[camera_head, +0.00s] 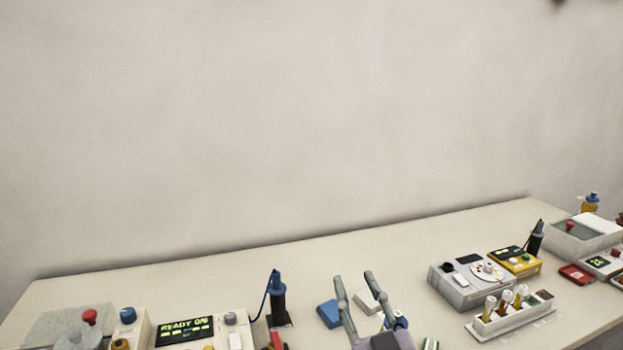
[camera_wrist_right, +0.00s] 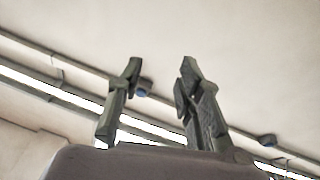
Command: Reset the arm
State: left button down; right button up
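My right gripper (camera_head: 356,290) rises from the bottom edge of the head view, with its two grey fingers pointing up and spread apart. Nothing shows between the fingers. In the right wrist view the same gripper (camera_wrist_right: 160,75) is open and empty, facing a pale ceiling with long light strips. In the head view it stands in front of the table (camera_head: 400,249); I cannot tell its height above the tabletop. My left gripper is in neither view.
A box with a "READY" display (camera_head: 185,331) stands front left, near a dark probe in a stand (camera_head: 277,300). A blue block (camera_head: 328,314) lies beside my right gripper. A grey instrument (camera_head: 462,290) and a white vial rack (camera_head: 512,318) stand to the right. The back of the table is clear.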

jog(key=s+d+f+m+g+h, duration=0.1)
jog(key=s+d+f+g+h, duration=0.15)
jog(key=f, duration=0.45)
jog(key=s+d+f+m+g+h, duration=0.1)
jog(key=s+d+f+g, duration=0.25)
jog(key=f, duration=0.45)
jog(key=s+d+f+m+g+h, duration=0.2)
jog(key=s+d+f+g, duration=0.15)
jog(key=f, duration=0.35)
jog(key=s+d+f+g, duration=0.2)
jog(key=s+f+g, duration=0.25)
jog(key=s, duration=0.45)
jog(key=s+d+f+g, duration=0.25)
jog(key=s+f, duration=0.35)
jog(key=s, duration=0.3)
notch_tip(320, 180, down, 26)
jog(key=a+n+g, duration=0.1)
jog(key=g, duration=0.1)
jog(key=s+d+f+g, duration=0.1)
jog(key=s+d+f, duration=0.2)
jog(key=s+f, duration=1.3)
jog(key=shift+s+f, duration=0.3)
jog(key=shift+s, duration=0.25)
